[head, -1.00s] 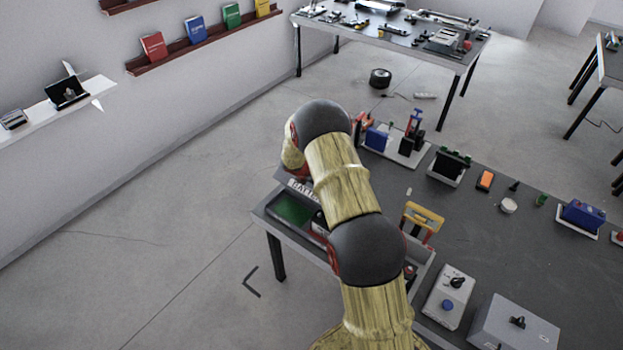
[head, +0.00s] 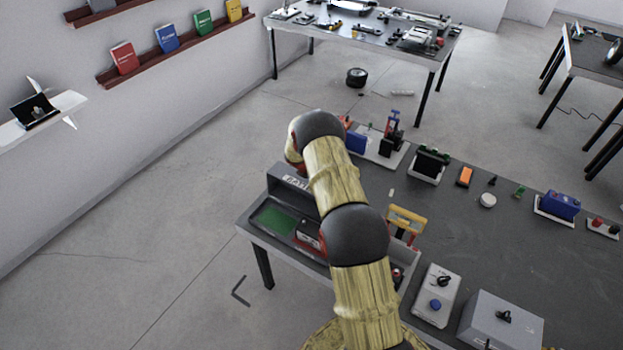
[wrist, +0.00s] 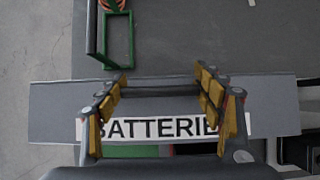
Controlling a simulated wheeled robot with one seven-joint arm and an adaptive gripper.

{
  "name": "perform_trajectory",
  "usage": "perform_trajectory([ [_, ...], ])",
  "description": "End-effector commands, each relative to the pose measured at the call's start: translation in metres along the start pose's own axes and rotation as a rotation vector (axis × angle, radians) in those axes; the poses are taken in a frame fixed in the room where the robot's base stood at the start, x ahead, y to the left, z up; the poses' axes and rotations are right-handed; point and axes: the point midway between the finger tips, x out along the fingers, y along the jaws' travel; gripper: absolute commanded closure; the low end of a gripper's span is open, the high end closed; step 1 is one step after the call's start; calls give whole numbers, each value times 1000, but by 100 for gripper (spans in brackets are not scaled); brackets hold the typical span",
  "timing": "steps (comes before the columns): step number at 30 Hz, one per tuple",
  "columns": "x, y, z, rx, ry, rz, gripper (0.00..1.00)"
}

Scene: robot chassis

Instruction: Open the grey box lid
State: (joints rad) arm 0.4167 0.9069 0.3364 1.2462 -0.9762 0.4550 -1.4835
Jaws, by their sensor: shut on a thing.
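The grey box (head: 262,233) sits at the left end of the near table, with a green surface showing inside it. Its grey lid (head: 277,181), labelled "BATTERIE…", stands raised along the far side of the box. In the wrist view the lid (wrist: 55,110) spans the picture, its label between and below my fingers. My gripper (wrist: 160,85) is shut on the lid, one finger at each side of a dark bar along its edge; the exact contact is not clear. In the head view my own arm hides the gripper and the lid's right part.
A green frame (wrist: 119,42) stands beyond the lid in the wrist view. A yellow-handled item (head: 407,218), a white switch box (head: 436,296) and a grey knobbed box (head: 490,330) stand right of my arm. Open floor lies left of the table.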

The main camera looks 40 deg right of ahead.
Motion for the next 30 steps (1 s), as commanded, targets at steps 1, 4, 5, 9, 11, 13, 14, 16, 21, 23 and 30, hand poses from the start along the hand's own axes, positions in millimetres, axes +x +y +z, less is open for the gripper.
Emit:
perform_trajectory([
  [1, 3, 1, 3, 0, -2, 2, 78],
  [4, 6, 2, 6, 1, -3, 3, 78],
  [5, 6, 2, 6, 2, -3, 3, 78],
  [9, 8, 2, 8, 1, -3, 3, 78],
  [11, 8, 2, 8, 0, -2, 3, 78],
  [13, 8, 2, 8, 0, -2, 3, 78],
  [14, 8, 2, 8, 0, -2, 3, 78],
  [16, 8, 2, 8, 0, -2, 3, 78],
  [21, 8, 2, 7, 0, -2, 3, 30],
  [23, 8, 1, 7, 0, -2, 2, 27],
  [30, 9, 1, 6, 0, -1, 1, 14],
])
